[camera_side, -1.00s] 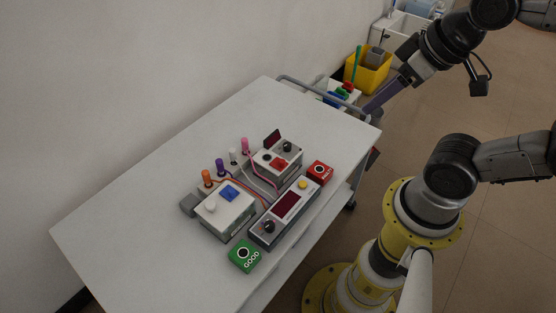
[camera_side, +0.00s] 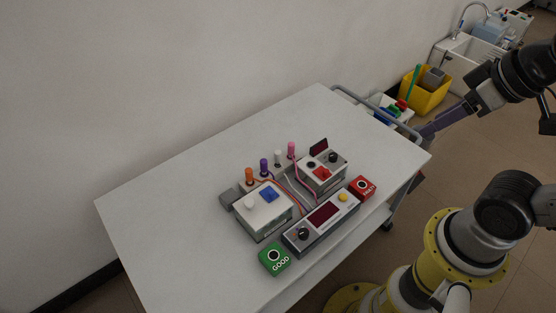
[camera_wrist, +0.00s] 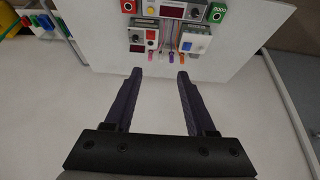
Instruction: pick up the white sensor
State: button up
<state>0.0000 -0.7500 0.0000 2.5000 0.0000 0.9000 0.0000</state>
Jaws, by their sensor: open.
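The white sensor (camera_side: 278,158) is a slim white upright probe. It stands in a row on the table, between a purple-topped probe (camera_side: 264,166) and a pink-topped probe (camera_side: 291,150). My gripper (camera_side: 436,126) has long dark purple fingers and is at the right, beyond the table's far right end, well apart from the sensor. In the wrist view my gripper (camera_wrist: 159,73) is open with nothing between its fingers.
An orange-topped probe (camera_side: 249,176) ends the row. Cabled boxes stand close in front: a box with a blue switch (camera_side: 268,195), a display box (camera_side: 324,212) and a box with a red switch (camera_side: 322,173). Green (camera_side: 275,259) and red (camera_side: 362,187) button boxes flank them. The table's left side is clear.

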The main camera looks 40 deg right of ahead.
jog(key=shift+o, duration=0.2)
jog(key=shift+o, duration=0.6)
